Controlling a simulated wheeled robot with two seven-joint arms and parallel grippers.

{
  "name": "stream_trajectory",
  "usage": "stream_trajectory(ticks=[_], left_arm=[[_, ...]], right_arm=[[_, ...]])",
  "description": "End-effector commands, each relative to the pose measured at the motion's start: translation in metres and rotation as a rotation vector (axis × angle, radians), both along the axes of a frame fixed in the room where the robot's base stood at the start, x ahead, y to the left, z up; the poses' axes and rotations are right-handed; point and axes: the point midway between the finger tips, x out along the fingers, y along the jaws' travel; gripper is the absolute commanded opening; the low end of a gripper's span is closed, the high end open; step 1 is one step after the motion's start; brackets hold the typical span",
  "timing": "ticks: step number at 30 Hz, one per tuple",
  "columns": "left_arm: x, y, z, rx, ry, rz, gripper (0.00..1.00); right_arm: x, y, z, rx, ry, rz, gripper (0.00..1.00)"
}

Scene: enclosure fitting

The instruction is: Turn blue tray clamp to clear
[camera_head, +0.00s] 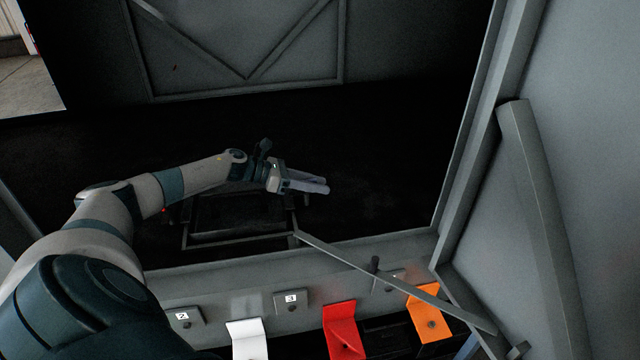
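No blue tray clamp can be made out in the head view. My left arm comes in from the left, and its gripper (326,186) points right over the dark interior of the enclosure. Its two pale fingers lie close together with nothing visible between them; whether they touch is unclear. The gripper is above and to the right of a dark framed tray-like part (238,218), apart from the coloured tabs. My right gripper is not in view.
A white tab (247,340), a red tab (342,330) and an orange tab (429,311) line the front edge. Plates marked 2 (184,318) and 3 (292,300) sit behind them. A grey bar (390,281) slants across the opening. A grey panel (600,150) stands at right.

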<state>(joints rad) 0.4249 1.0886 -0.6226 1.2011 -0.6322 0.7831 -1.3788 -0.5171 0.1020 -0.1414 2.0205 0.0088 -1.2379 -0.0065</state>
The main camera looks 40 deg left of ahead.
Motion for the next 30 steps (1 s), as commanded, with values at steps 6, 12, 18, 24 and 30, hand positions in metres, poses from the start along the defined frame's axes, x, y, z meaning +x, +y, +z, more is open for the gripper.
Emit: stream_trajectory(ticks=[6, 12, 18, 24, 30], left_arm=[[0.0074, -0.0071, -0.0032, 0.000, -0.001, -0.001, 0.32], [0.0075, -0.0074, -0.0040, 0.000, -0.001, -0.001, 0.32], [0.0074, -0.0073, -0.0039, 0.000, -0.001, -0.001, 0.01], [0.0073, -0.0073, -0.0038, 0.000, 0.000, 0.000, 0.00], [0.0073, -0.0069, -0.0034, -0.001, 0.001, 0.013, 0.00]], right_arm=[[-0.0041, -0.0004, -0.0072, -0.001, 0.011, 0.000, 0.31], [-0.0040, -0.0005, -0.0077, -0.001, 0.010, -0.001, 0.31], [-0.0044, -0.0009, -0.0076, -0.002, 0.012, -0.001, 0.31], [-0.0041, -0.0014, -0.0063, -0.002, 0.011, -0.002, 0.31], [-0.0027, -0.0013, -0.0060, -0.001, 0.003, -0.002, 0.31]])
